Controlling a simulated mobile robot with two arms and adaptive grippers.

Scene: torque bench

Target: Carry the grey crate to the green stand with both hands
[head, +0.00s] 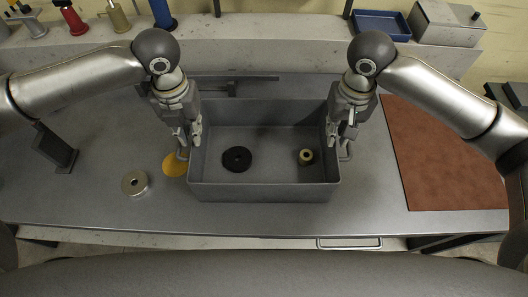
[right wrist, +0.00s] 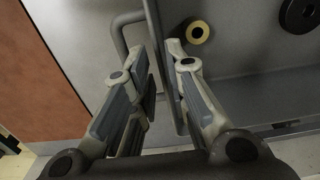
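The grey crate (head: 262,193) stands on the metal bench, open at the top. Inside it are a black disc (head: 237,159) and a small beige ring (head: 306,156). My left gripper (head: 189,143) is at the crate's left side wall, its fingers apart. My right gripper (head: 339,143) is at the right side wall. In the right wrist view its fingers (right wrist: 153,62) are apart, with the crate's rim between them and a bar handle (right wrist: 119,36) by the outer finger. Contact with the crate cannot be told. I see no green stand.
A yellow disc (head: 174,165) and a metal ring (head: 134,183) lie left of the crate. A dark bracket (head: 57,148) stands further left. A red-brown mat (head: 445,155) covers the right side. A blue tray (head: 382,25) and a grey box (head: 445,24) are at the back right.

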